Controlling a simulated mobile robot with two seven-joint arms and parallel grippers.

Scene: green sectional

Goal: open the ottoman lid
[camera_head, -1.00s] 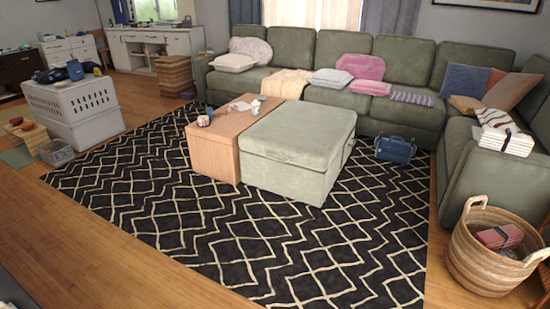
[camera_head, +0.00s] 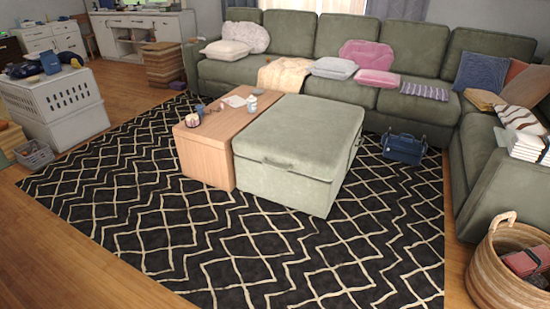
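The green ottoman (camera_head: 285,180) stands on the patterned rug, right against a wooden coffee table (camera_head: 207,165). Its padded lid (camera_head: 305,130) is shut, lying flat on the box. A small dark handle or tab (camera_head: 277,164) shows at the front edge of the lid. Neither of my grippers is in view.
The black and cream rug (camera_head: 130,200) is clear in front of the ottoman. A blue bag (camera_head: 404,148) sits on the rug to its right. A green sectional (camera_head: 345,40) runs behind and along the right. A woven basket (camera_head: 490,270) stands at the lower right. A white crate (camera_head: 60,105) is at left.

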